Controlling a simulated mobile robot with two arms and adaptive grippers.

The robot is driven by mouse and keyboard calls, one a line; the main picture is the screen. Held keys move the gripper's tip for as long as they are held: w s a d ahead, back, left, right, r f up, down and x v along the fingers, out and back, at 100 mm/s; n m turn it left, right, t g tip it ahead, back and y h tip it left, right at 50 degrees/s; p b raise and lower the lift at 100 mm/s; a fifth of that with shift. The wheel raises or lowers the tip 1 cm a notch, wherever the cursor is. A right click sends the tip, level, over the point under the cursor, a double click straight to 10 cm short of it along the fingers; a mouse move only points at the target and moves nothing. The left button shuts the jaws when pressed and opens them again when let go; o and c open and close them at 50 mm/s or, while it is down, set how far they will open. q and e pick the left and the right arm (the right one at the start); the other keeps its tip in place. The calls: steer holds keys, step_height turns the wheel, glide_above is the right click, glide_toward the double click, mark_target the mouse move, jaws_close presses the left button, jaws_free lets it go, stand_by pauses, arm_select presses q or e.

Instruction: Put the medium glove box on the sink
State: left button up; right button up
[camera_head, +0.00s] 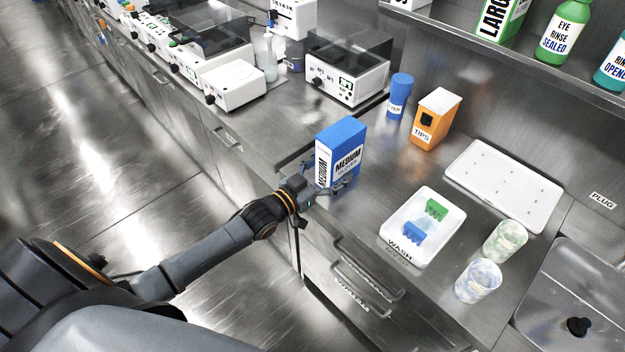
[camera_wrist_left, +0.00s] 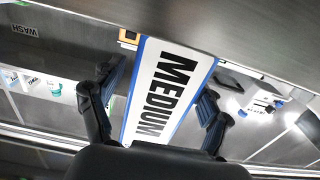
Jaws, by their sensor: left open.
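The medium glove box (camera_head: 347,143) is blue and white and stands upright on the steel counter near its front edge. My left gripper (camera_head: 325,183) is at the lower front of the box in the head view. In the left wrist view, the white side of the box reading MEDIUM (camera_wrist_left: 168,90) lies between the two spread fingers of the left gripper (camera_wrist_left: 158,108). Gaps show beside the fingers, so the box does not look clamped. The sink (camera_head: 585,290) is a steel basin at the lower right of the head view. My right gripper is not in view.
Between box and sink are a white wash tray (camera_head: 392,222) with green and blue racks, two patterned cups (camera_head: 505,241) (camera_head: 478,281) and a white drying board (camera_head: 503,185). An orange tips box (camera_head: 436,118) and blue cylinder (camera_head: 398,97) stand behind the glove box.

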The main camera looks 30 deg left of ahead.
arm_select(q)
steer(key=v, duration=0.9)
steer(key=shift+s, duration=0.2)
steer(key=shift+a, duration=0.1)
steer(key=s+a+f+n+g+y, duration=0.1)
steer(key=s+a+f+g+y, duration=0.2)
steer(key=f, duration=0.8)
steer(key=s+a+f+g+y, duration=0.1)
steer(key=s+f+g, duration=0.1)
steer(key=s+f, duration=0.65)
steer(key=s+a+f+n+g+y, duration=0.1)
steer(key=f+g+y, duration=0.15)
steer(key=f, duration=1.15)
steer(key=s+d+f+g, duration=0.2)
steer(key=s+f, duration=0.3)
steer(key=s, duration=0.4)
steer(key=s+d+f+g, duration=0.2)
steer(key=s+f, duration=0.3)
steer(key=s, duration=0.5)
steer(key=s+d+f+g, duration=0.3)
steer(key=s+f, duration=0.3)
steer(key=s, duration=0.3)
steer(key=shift+s+g, duration=0.4)
steer(key=shift+g, duration=0.35)
steer(key=shift+f, duration=0.1)
